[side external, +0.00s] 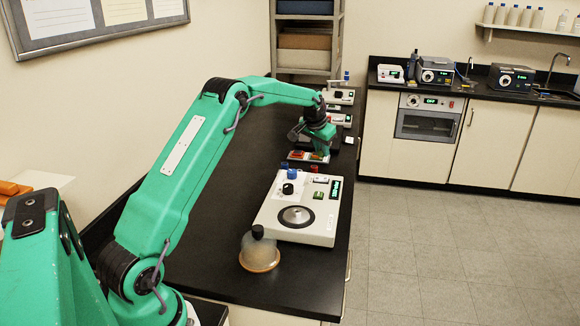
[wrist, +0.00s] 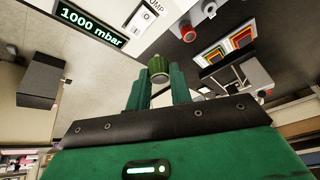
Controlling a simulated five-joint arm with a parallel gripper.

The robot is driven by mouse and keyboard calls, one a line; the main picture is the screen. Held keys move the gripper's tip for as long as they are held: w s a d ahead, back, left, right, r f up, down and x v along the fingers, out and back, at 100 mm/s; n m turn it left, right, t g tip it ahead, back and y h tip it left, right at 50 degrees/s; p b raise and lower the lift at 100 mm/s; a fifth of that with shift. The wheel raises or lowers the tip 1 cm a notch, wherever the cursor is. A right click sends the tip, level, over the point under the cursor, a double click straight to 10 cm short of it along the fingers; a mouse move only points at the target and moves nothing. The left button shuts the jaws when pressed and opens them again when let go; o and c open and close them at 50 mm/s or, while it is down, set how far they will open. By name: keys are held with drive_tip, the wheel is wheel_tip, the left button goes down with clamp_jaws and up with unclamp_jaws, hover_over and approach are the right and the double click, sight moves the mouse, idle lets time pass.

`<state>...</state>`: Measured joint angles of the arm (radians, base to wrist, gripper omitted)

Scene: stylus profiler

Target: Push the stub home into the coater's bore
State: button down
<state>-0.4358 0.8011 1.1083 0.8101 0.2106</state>
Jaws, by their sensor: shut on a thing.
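The coater (side external: 270,212) is the white box on the black bench, with a green display and a round metal disc (side external: 296,217) on top. A small dark spot is at the disc's middle; I cannot make out the bore's detail. In the wrist view the coater's panel (wrist: 120,14) reads 1000 mbar. My gripper (side external: 320,152) is beyond the coater, near a tray of coloured slots. In the wrist view my gripper (wrist: 158,84) is shut on a green ribbed cylinder (wrist: 159,66), seemingly the stub. It is apart from the coater's disc.
A glass bell jar (side external: 259,252) with a dark knob stands on the bench in front of the coater. A tray with coloured slots (wrist: 223,48) is at upper right in the wrist view. Blue (side external: 292,173) and red (side external: 314,168) small things are near the coater's far edge.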

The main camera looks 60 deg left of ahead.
drive_tip(key=c, duration=1.9)
unclamp_jaws()
clamp_jaws()
drive_tip(key=s+d, duration=0.6)
drive_tip(key=s, duration=0.3)
drive_tip(key=s+d+n, duration=0.1)
drive_tip(key=s+d, duration=0.6)
drive_tip(key=s, duration=0.2)
drive_tip(key=shift+s+r+n, duration=0.2)
drive_tip(key=shift+r+n, duration=0.1)
drive_tip(key=shift+r, duration=0.15)
drive_tip(key=shift+f, duration=0.1)
drive_tip(key=shift+f, duration=2.4)
